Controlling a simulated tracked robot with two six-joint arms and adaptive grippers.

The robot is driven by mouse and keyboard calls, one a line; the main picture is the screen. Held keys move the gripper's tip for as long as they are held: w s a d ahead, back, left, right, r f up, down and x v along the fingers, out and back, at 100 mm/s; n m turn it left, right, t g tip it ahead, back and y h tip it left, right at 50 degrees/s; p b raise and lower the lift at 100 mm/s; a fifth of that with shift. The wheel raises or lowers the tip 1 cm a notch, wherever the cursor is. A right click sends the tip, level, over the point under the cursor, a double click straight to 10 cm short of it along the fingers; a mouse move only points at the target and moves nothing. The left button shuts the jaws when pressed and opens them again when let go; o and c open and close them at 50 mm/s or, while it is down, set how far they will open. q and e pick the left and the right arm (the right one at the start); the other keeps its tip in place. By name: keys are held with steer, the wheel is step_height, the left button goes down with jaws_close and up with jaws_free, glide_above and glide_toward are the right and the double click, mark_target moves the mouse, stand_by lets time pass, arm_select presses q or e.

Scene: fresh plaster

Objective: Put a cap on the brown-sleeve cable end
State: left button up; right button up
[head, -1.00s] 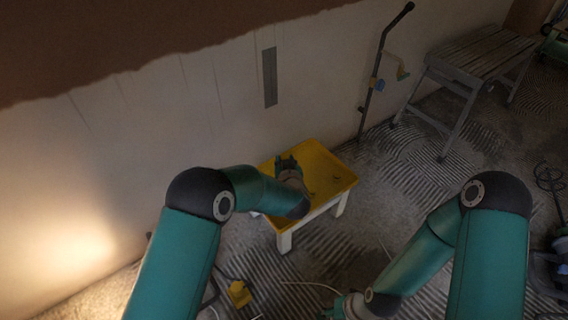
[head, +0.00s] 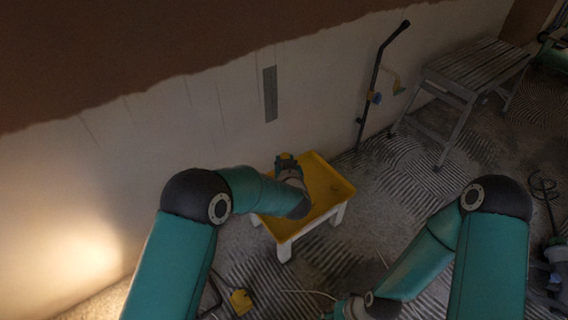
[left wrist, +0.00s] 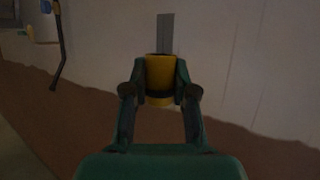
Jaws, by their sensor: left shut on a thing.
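My left gripper (head: 287,158) is raised in front of the wall, seen over the far edge of the yellow tray. In the left wrist view its two fingers (left wrist: 160,92) are shut on a yellow cylindrical piece (left wrist: 159,72) with a dark band, which looks like a cap. Beyond that piece is a grey strip (left wrist: 165,32) on the wall, which also shows in the head view (head: 270,94). My right gripper (head: 338,311) is low at the bottom edge, mostly cut off, and its fingers are unclear. I cannot make out a brown-sleeve cable end in either view.
The yellow tray (head: 335,190) tops a small white-legged stand below my left gripper. A dark upright pole (head: 373,80) leans at the wall, and a slatted bench (head: 474,68) stands back right. A yellow object (head: 241,301) lies on the floor. Brown plaster covers the upper wall.

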arm_select(q)
steer(key=shift+r+p, duration=9.55)
steer(key=shift+r, duration=2.35)
step_height(320, 180, up, 22)
steer(key=p, duration=1.8)
glide_above(285, 156)
step_height(285, 156, up, 21)
